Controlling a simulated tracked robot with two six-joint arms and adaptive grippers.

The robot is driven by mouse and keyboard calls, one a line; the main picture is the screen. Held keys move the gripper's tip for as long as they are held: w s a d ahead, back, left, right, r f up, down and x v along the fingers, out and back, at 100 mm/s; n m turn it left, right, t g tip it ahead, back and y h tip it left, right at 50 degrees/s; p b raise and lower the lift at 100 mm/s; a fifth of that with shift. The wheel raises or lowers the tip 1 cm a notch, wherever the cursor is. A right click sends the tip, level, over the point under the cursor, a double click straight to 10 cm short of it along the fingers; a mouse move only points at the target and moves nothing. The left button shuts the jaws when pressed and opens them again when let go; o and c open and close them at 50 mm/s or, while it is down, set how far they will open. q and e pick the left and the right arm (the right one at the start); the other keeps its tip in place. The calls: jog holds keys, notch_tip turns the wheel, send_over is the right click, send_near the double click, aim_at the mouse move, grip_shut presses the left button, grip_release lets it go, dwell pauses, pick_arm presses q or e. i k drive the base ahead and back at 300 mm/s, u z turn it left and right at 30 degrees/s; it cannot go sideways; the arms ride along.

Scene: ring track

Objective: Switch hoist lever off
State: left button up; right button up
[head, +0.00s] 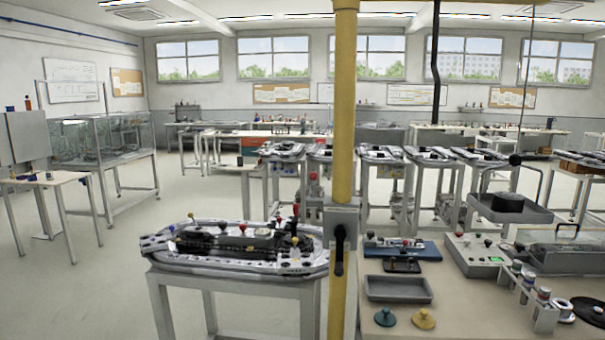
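A yellow post (344,110) stands upright in front of me, slightly right of centre. A grey box (342,216) is fixed to it at about table height. A black lever (339,252) is on the front of this box and hangs downward. I take this to be the hoist lever; no label on it is readable. A grey tray (509,211) with a dark object on it hangs from a thin cable at the right. Neither of my grippers is in view.
A ring track on a stand (235,250) is left of the post. A workbench (450,318) at right holds an empty grey tray (398,289), a control box (474,256), a tube rack (530,297) and knobbed discs. Floor at the left (100,290) is clear.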

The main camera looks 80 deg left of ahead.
aim_at(313, 176)
jog(key=z, duration=0.6)
jog(key=i, duration=0.15)
jog(key=u, duration=2.8)
jog(key=k, duration=1.2)
jog(key=u, duration=0.3)
jog(key=i, duration=1)
jog(key=u, duration=1.05)
